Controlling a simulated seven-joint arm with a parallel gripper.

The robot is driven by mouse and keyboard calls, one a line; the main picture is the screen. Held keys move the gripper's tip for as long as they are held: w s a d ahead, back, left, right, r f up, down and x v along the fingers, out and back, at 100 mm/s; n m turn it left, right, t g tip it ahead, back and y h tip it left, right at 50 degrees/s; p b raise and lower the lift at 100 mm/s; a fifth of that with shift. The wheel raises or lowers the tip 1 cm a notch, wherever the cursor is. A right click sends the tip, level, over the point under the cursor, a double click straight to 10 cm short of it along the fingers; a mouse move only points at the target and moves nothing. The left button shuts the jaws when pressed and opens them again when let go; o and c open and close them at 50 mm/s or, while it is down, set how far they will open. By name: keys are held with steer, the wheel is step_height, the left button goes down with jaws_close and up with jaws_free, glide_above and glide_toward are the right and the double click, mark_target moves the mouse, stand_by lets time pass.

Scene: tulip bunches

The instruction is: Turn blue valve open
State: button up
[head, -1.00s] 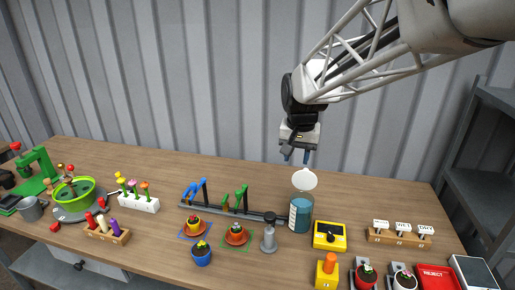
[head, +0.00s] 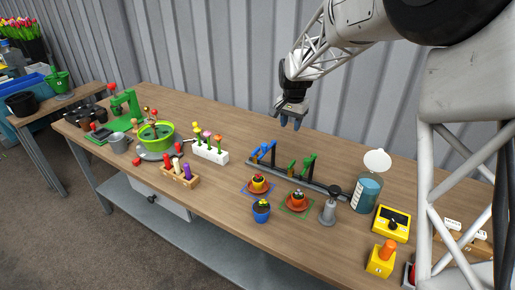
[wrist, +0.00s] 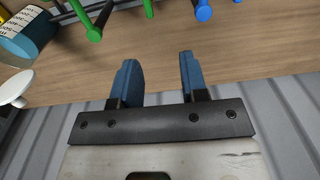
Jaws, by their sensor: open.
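The blue valve (head: 265,151) stands at the left end of a dark rail on the wooden bench, with slanted blue arms and dark posts. A similar green valve (head: 303,166) stands to its right on the same rail. My gripper (head: 291,122) is open and empty, above and behind the rail, a little right of the blue valve. In the wrist view, my blue fingertips (wrist: 160,75) are apart with only bare bench between them. A round blue end of the blue valve (wrist: 203,11) shows at the top edge there; the rest is cut off.
A white tulip holder (head: 210,152) stands left. Bench behind the rail is clear, up to a corrugated wall.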

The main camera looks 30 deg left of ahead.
glide_above(256, 150)
step_height(256, 150, down, 9)
steer(key=shift+a+r, duration=0.15)
steer(key=shift+f, duration=3.9)
steer(key=shift+c, duration=0.3)
jaws_close()
